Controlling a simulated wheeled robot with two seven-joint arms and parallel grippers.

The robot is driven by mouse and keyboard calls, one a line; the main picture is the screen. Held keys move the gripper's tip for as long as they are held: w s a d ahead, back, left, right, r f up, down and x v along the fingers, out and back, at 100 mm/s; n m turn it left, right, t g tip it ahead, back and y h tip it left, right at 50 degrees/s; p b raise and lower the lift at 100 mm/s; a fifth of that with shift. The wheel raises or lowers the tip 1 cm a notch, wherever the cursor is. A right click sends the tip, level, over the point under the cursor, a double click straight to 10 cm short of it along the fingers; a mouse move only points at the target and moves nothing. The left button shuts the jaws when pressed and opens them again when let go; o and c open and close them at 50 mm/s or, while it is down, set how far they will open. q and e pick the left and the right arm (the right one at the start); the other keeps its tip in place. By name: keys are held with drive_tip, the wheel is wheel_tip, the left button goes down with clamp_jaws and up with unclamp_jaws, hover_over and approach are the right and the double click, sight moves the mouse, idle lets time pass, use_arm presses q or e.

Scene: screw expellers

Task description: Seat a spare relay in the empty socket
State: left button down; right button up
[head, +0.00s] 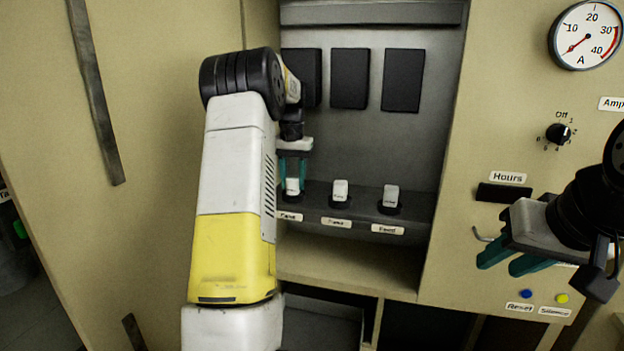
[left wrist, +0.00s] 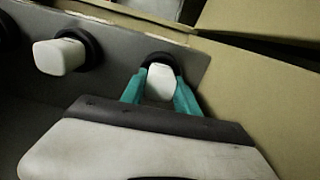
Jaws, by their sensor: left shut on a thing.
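Three white relays stand in a row on a dark ledge in the cabinet recess. My left gripper (head: 292,188) is shut on the leftmost white relay (head: 292,185). In the left wrist view its teal fingers (left wrist: 160,92) are on both sides of this relay (left wrist: 160,82), with the black socket ring (left wrist: 158,60) right behind it. Whether the relay is fully down is hidden. The middle relay (head: 340,190) and the right relay (head: 390,195) stand in black round sockets. My right gripper (head: 512,262) is open and empty in front of the panel at right. No empty socket shows.
Three black blocks (head: 350,78) hang on the recess back wall. A label strip (head: 336,222) runs below the sockets. A shelf (head: 350,265) and an open dark compartment (head: 320,318) lie lower. A knob (head: 558,133), a gauge (head: 585,36) and buttons (head: 526,294) are on the right panel.

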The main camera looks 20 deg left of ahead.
sight(293, 177)
use_arm(q)
drive_tip(key=c, duration=1.2)
unclamp_jaws()
drive_tip(key=shift+r, duration=0.1)
drive_tip(key=shift+r, duration=5.4)
